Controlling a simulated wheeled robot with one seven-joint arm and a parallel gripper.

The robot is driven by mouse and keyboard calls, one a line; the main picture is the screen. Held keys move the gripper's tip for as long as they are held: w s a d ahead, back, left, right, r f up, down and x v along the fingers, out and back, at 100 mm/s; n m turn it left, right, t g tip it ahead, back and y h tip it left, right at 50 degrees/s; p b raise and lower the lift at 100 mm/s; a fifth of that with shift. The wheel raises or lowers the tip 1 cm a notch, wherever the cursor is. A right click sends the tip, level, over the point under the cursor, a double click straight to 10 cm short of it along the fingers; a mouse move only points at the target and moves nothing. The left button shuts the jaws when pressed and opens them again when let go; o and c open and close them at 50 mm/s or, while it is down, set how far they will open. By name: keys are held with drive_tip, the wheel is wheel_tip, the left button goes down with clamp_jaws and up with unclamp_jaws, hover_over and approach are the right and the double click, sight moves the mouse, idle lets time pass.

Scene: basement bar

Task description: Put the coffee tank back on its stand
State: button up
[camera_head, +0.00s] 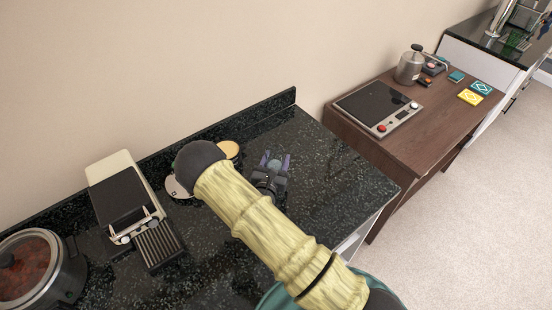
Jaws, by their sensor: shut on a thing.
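My gripper (272,164) is over the black speckled counter, right of the cream-and-black appliance. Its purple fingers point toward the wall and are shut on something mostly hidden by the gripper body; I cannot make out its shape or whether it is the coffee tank. The cream-and-black appliance (121,196) has a ribbed grille (158,243) at its front; I cannot tell whether it is the stand. A metal, kettle-like vessel (409,67) with a dark knob stands upright at the back of the brown table, apart from my gripper.
A pot with red contents (28,265) stands at the counter's left. A pale disc (176,188) and a yellow disc (229,149) lie near the black ball-shaped joint of my arm. The brown table (425,135) holds a flat black-topped device (374,104). Counter right of my gripper is bare.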

drive_tip(key=shift+s+f, duration=0.1)
drive_tip(key=o, duration=1.3)
drive_tip(key=shift+c, duration=0.2)
drive_tip(key=b+v, duration=0.4)
drive_tip(key=v, duration=0.8)
drive_tip(key=shift+b, duration=0.35)
drive_tip(key=shift+d, duration=0.1)
